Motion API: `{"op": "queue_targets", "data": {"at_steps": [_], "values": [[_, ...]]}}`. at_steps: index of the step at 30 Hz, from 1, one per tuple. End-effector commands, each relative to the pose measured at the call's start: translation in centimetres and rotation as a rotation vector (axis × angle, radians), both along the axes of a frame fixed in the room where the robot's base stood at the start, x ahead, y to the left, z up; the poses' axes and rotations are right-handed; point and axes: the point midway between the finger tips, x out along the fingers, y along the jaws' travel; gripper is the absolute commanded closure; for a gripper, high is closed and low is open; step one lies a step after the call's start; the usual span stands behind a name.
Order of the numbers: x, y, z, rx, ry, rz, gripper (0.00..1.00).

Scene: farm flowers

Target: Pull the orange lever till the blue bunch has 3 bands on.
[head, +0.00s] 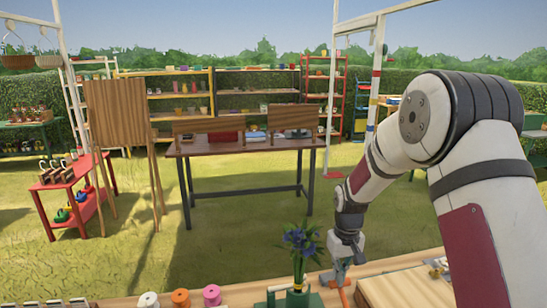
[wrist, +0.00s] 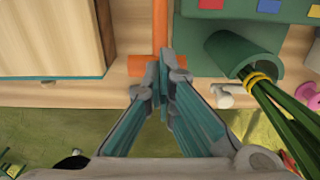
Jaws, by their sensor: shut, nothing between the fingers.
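The blue bunch (head: 300,239) stands upright at the green banding machine (head: 296,299) on the near bench. In the wrist view its green stems (wrist: 285,103) lie by the machine's half-round cradle (wrist: 232,52), with yellow banding (wrist: 258,80) around them; the bands sit too close together to count surely. The orange lever (wrist: 160,28) runs up from an orange crosspiece (wrist: 146,66), left of the machine. My gripper (wrist: 162,62) is shut and empty, its tips at the crosspiece; I cannot tell whether they touch it. In the head view my gripper (head: 341,274) is right of the bunch.
A wooden board (head: 392,292) lies right of the lever. White (head: 148,300), orange (head: 180,299) and pink (head: 212,296) spools stand left of the machine. Coloured squares mark the green panel (wrist: 292,30). A table (head: 245,145) and shelves stand farther back across open grass.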

Motion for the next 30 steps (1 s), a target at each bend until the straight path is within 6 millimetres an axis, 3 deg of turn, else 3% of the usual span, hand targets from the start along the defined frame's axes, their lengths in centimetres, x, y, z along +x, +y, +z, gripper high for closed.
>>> {"op": "queue_targets", "data": {"at_steps": [16,30], "values": [[0.4,0.1,-1.0,-0.001,0.003,0.000,1.00],[1.4,0.3,-4.1,-0.001,0.004,0.000,1.00]]}}
